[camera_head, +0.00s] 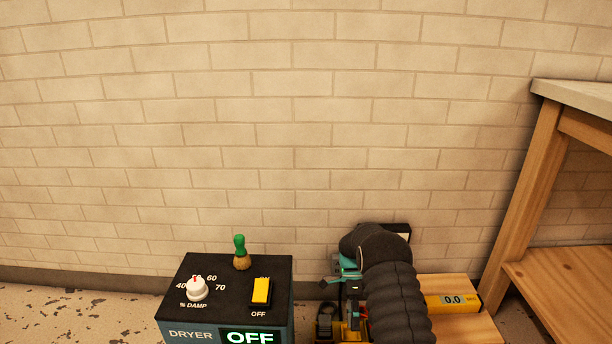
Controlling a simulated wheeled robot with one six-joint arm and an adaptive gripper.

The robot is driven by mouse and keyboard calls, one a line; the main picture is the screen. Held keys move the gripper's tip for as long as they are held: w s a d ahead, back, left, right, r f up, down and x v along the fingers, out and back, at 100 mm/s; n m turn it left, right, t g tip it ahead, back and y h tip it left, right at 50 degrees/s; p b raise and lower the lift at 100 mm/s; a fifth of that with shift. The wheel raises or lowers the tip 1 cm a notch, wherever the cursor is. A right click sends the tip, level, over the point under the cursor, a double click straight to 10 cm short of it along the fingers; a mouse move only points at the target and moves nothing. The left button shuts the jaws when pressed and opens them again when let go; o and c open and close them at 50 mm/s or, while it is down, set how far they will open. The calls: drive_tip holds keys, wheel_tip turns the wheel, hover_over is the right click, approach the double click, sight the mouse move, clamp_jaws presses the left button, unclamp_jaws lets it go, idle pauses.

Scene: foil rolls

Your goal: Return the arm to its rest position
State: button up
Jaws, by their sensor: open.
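My arm, in a black ribbed sleeve (395,295), rises from the bottom edge right of centre in the head view and bends over at its top. My gripper (338,279), with teal and dark parts, shows just left of the sleeve and is partly hidden by it. It is open, and I see nothing held in it. It is to the right of the dryer box (222,290), apart from it.
The dryer box carries a white dial (197,288), a yellow switch (261,291) and a green-topped brush (240,252); its display reads OFF. A yellow device reading 0.0 (452,301) lies on a wooden surface (470,328). A wooden table (530,190) stands right. A brick wall (270,130) is behind.

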drive_tip(key=shift+w+d+f+n, duration=0.25)
drive_tip(key=shift+f+n, duration=0.2)
drive_tip(key=shift+n, duration=0.55)
drive_tip(key=s+f+n, duration=0.2)
drive_tip(key=shift+s+d+f+n, duration=0.1)
drive_tip(key=shift+s+f+n, duration=0.1)
drive_tip(key=shift+n, duration=0.2)
drive_tip(key=shift+s+n+t, duration=0.3)
drive_tip(key=shift+n, duration=0.2)
drive_tip(key=s+r+n+t+p, duration=0.1)
drive_tip(key=s+r+n+t, duration=0.3)
drive_tip(key=r, duration=0.9)
drive_tip(key=s+r+n+t+p, duration=0.15)
drive_tip(key=s+r+n, duration=0.4)
drive_tip(key=r, duration=0.75)
drive_tip(key=s+r+n+t+p, duration=0.2)
drive_tip(key=s+r+t, duration=0.6)
drive_tip(key=s+r, duration=1.2)
wheel_tip(320, 180, up, 3)
drive_tip(key=d+p, duration=0.1)
drive_tip(key=p, duration=0.1)
drive_tip(key=shift+p, duration=0.3)
